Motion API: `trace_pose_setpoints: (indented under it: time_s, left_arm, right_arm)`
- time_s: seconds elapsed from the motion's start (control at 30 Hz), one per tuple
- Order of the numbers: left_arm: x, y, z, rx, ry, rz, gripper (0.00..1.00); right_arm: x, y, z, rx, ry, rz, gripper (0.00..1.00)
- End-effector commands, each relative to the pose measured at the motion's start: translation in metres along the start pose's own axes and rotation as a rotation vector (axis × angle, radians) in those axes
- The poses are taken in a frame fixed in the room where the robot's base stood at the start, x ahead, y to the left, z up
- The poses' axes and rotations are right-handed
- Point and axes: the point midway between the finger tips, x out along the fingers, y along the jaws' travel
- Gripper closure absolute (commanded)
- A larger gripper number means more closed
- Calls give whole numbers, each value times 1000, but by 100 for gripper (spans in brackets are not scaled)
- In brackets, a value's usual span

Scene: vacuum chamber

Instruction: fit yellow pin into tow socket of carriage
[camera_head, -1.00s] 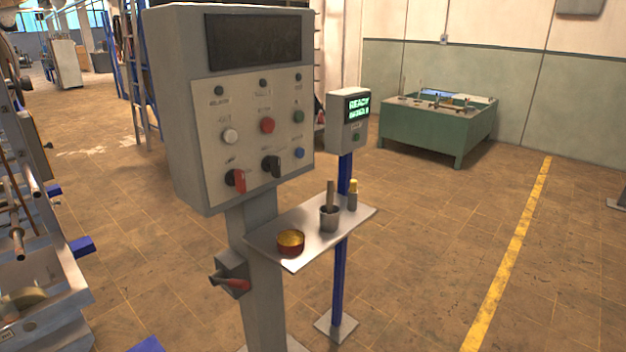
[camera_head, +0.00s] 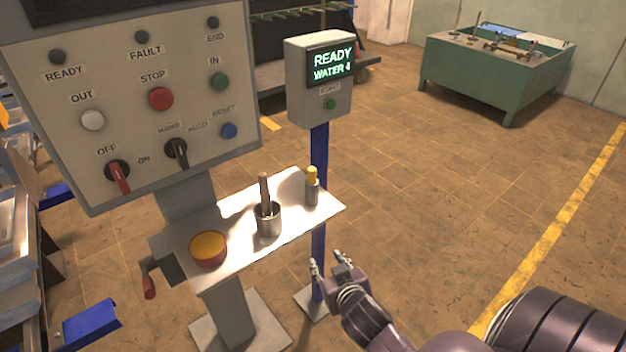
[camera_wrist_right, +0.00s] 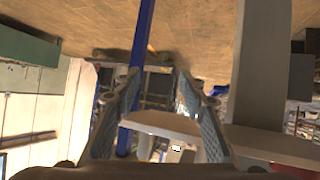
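A pin with a yellow top and grey body (camera_head: 312,187) stands upright near the right end of the small metal shelf (camera_head: 322,209) on the control post. My right gripper (camera_head: 327,263) is below and to the right of the shelf, apart from the pin. Its two fingers are spread with nothing between them. In the right wrist view the open fingers (camera_wrist_right: 158,105) show on both sides, with the blue post and the pale shelf beyond them. My left gripper is not in view. I cannot make out the carriage or its tow socket.
The control panel (camera_head: 135,100) stands left. The display box (camera_head: 320,80) on a blue post reads READY. A green table (camera_head: 490,75) stands behind; floor at right is open.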

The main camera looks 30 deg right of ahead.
Motion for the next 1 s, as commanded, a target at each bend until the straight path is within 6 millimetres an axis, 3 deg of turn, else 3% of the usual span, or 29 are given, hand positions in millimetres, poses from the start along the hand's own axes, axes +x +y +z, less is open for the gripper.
trace_pose_setpoints:
  time_s: [0.03, 0.13, 0.2, 0.4, 0.67, 1.0]
  left_arm:
    - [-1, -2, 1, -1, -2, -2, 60]
    - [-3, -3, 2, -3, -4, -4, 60]
    - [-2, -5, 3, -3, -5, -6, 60]
    - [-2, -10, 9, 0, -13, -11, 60]
    - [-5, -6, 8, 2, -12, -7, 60]
    - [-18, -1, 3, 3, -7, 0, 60]
  right_arm:
    - [-10, 5, -25, 18, 41, 11, 62]
    - [-29, 19, -74, 57, 136, 37, 62]
    - [-29, 27, -104, 81, 236, 39, 62]
    - [-24, 31, -151, 100, 417, -2, 62]
    - [-19, 28, -182, 103, 523, -54, 62]
    - [14, 30, -206, 100, 524, -54, 62]
